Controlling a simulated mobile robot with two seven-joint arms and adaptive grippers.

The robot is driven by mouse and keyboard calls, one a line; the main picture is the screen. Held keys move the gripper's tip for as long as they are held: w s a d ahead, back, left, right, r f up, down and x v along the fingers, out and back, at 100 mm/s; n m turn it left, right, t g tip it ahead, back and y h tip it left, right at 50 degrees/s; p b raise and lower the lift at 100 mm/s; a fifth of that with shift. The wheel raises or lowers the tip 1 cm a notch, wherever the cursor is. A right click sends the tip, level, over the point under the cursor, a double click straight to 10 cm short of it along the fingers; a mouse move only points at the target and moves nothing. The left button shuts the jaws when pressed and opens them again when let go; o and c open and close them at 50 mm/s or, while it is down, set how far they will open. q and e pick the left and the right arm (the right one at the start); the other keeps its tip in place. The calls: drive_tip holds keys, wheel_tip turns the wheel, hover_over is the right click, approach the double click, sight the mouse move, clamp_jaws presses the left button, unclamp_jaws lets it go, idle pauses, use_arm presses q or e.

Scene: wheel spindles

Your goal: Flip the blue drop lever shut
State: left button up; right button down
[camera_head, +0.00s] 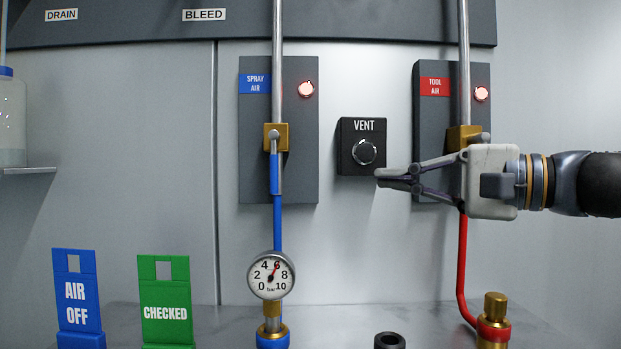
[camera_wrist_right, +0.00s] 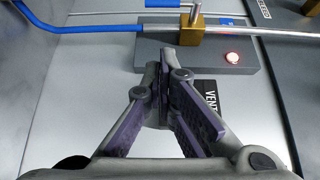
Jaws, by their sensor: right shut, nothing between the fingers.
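The blue drop lever (camera_head: 275,172) is on the brass valve (camera_head: 276,137) of the SPRAY AIR panel (camera_head: 300,180). Seen from the front, its blue sleeve points straight down from the valve, in line with the pipe. My right gripper (camera_head: 385,177) comes in from the right. It is shut and empty, its tips just below right of the VENT box and well right of the lever. In the right wrist view my fingers (camera_wrist_right: 165,55) meet in front of the panel, below the brass valve (camera_wrist_right: 192,28) in the picture. My left gripper is not in view.
The VENT box (camera_head: 361,147) with its knob sits between the lever and my gripper. The TOOL AIR panel (camera_head: 425,120) is partly behind my gripper. A pressure gauge (camera_head: 271,275) stands below the lever. Blue (camera_head: 80,300) and green (camera_head: 165,300) tags stand at lower left.

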sight(275, 164)
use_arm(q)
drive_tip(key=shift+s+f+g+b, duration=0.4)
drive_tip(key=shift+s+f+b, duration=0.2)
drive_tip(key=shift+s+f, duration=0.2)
use_arm(e)
drive_tip(key=s+a+x, duration=0.1)
drive_tip(key=s+x, duration=0.1)
drive_tip(key=x, duration=1.1)
drive_tip(key=shift+a, duration=0.25)
drive_tip(key=shift+f, duration=0.1)
